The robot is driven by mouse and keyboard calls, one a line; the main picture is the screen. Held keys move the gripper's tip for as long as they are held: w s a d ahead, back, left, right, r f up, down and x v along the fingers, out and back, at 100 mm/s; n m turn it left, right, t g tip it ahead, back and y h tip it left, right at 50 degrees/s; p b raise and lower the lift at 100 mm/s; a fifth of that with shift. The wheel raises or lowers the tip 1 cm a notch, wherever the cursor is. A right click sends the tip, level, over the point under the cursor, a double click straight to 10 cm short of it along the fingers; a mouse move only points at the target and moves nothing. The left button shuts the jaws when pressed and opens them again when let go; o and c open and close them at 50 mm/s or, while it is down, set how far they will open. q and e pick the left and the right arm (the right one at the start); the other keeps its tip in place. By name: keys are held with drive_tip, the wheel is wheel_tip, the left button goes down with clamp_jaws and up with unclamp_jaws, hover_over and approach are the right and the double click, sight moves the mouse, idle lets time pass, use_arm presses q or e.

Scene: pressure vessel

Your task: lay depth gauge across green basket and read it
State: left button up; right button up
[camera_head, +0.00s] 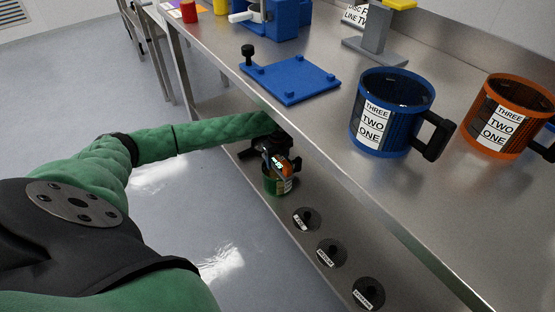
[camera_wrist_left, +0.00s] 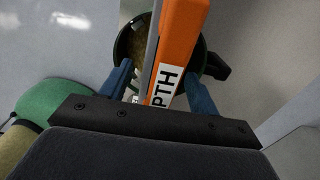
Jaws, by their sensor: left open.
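The green basket (camera_head: 270,187) stands on the lower shelf, under the bench's front edge. In the left wrist view its dark round rim (camera_wrist_left: 119,48) and side handle show, with brownish contents inside. The orange depth gauge (camera_head: 286,167) is over the basket's mouth; in the left wrist view its orange bar (camera_wrist_left: 183,40) crosses the opening, with a white label partly reading "PTH". Whether it rests fully on the rim I cannot tell. My left gripper (camera_head: 272,150) is right at the gauge, its blue fingers (camera_wrist_left: 160,90) apart on either side of it. My right gripper is out of view.
Several dark labelled discs, the nearest to the basket here (camera_head: 307,220), lie along the lower shelf. Above, the bench top (camera_head: 300,120) overhangs my left forearm. It holds a blue mug (camera_head: 398,88), an orange mug (camera_head: 495,92) and a blue plate (camera_head: 290,80).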

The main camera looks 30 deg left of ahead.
use_arm(q)
drive_tip(key=shift+r, duration=0.1)
wheel_tip(320, 180, up, 12)
drive_tip(key=shift+f+p, duration=0.1)
drive_tip(key=shift+p, duration=0.45)
